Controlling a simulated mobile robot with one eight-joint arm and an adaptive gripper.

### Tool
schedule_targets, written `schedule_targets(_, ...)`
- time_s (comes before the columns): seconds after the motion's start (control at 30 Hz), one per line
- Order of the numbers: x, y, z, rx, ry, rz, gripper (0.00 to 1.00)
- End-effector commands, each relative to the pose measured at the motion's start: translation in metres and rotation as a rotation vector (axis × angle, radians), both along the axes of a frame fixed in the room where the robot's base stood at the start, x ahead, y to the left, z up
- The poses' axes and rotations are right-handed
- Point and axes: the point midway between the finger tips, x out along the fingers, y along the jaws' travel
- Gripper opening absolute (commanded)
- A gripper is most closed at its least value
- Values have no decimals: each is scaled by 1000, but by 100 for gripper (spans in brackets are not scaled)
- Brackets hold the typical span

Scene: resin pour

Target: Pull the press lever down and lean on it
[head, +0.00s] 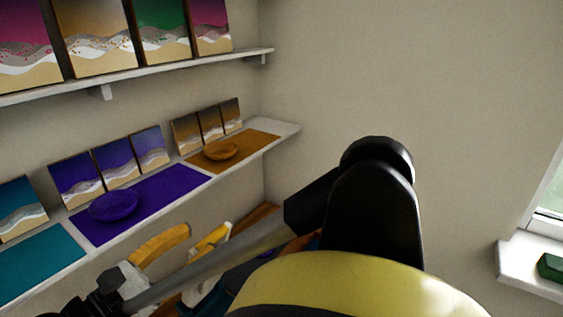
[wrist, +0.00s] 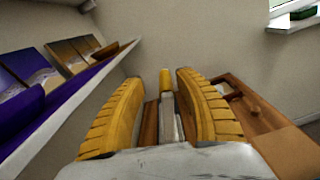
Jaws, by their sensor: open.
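My gripper (wrist: 158,85) is open, with its two ridged yellow fingers spread left and right in the wrist view. Between and beyond them stands a bright yellow piece (wrist: 165,79) above a grey upright bar (wrist: 168,116). It looks like the press lever's grip, but I cannot be sure. The fingers appear apart from it. In the head view my gripper (head: 168,246) is at the lower left, partly behind my arm. A brighter yellow piece (head: 210,240) shows beside it, perhaps the same grip. The press body is mostly hidden.
A lower shelf (head: 288,130) at the left holds panels, a purple bowl (head: 114,205) and an orange bowl (head: 220,150). An upper shelf (head: 200,62) holds more panels. A wooden table (wrist: 275,145) lies right of the fingers. A window sill (head: 515,262) is at the right.

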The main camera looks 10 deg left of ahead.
Motion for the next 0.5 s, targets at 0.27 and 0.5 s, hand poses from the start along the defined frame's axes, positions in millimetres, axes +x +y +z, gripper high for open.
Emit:
schedule_targets(0.27, -26, 11, -21, -71, 0, 7, 41)
schedule_targets(0.5, 15, -11, -22, -68, 1, 4, 41)
